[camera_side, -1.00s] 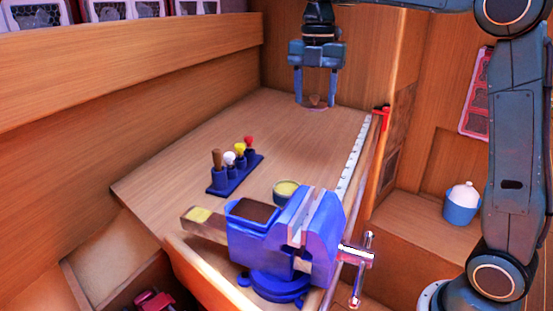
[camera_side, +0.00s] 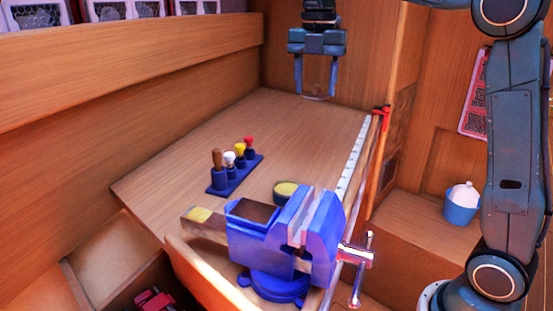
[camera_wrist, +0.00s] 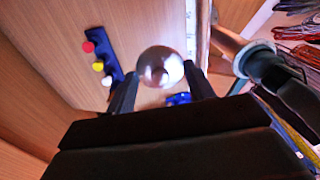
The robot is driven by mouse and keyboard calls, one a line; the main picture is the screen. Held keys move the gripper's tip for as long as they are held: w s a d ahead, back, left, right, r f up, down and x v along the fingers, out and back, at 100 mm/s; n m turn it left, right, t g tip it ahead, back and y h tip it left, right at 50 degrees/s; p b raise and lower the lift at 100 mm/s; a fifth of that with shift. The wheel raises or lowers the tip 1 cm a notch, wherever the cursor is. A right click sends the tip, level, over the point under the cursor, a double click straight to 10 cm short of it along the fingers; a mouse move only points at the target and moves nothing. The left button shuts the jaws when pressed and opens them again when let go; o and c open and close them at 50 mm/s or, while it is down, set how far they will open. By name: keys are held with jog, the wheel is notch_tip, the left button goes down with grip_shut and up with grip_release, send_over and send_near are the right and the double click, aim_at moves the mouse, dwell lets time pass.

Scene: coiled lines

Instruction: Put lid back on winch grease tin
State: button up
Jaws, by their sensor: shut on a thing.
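The grease tin (camera_side: 287,190) stands open on the bench behind the blue vise, with yellow grease showing inside. My gripper (camera_side: 317,93) is over the far end of the bench, well away from the tin. It is shut on the lid (camera_wrist: 160,66), a round shiny disc between the fingertips in the wrist view. In the side view the lid (camera_side: 315,98) is a faint, thin shape just above the wood. I cannot make out the tin in the wrist view.
The big blue vise (camera_side: 285,240) stands at the bench's near edge, next to the tin. A blue rack (camera_side: 235,176) with several coloured-top tools is left of the tin. A white ruler (camera_side: 353,155) and a red clamp (camera_side: 381,113) lie along the right edge. The bench between is clear.

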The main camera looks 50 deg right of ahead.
jog(key=shift+a+f, duration=0.15)
jog(key=shift+a, duration=0.05)
jog(key=c, duration=0.7)
jog(key=shift+a+f, duration=0.25)
jog(key=shift+a, duration=0.05)
jog(key=s+a+f+n, duration=0.1)
jog(key=a+f+n, duration=0.3)
jog(key=a+f, duration=0.4)
jog(key=shift+s+a+f, duration=0.4)
jog(key=shift+a, duration=0.55)
